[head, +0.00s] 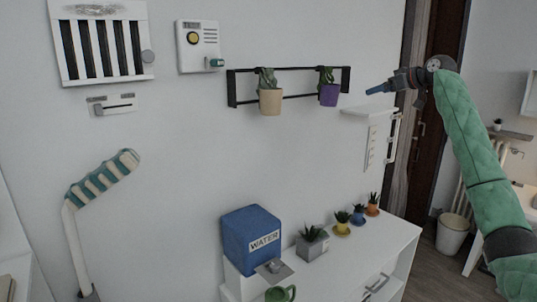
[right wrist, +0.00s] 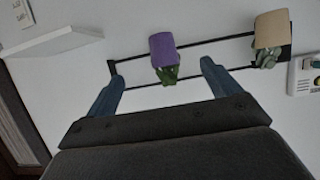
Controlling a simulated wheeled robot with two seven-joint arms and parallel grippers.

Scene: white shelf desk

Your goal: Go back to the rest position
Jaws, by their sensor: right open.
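My right gripper (head: 376,90) is raised in front of the wall, at the upper right of the head view. My green arm comes in from the right edge. In the right wrist view the gripper (right wrist: 162,71) is open, its two blue fingers wide apart with nothing held. The purple pot (right wrist: 162,46) shows beyond and between the fingers, apart from them. In the head view the purple pot (head: 329,95) hangs on the rail left of the gripper. My left gripper is not in view.
A black wall rail (head: 300,69) also holds a beige pot (head: 271,102). A small white wall shelf (head: 369,111) is below the gripper. A blue water box (head: 251,232) and several small potted plants stand on the white desk (head: 345,262). A striped lamp-like thing (head: 102,178) rises at left.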

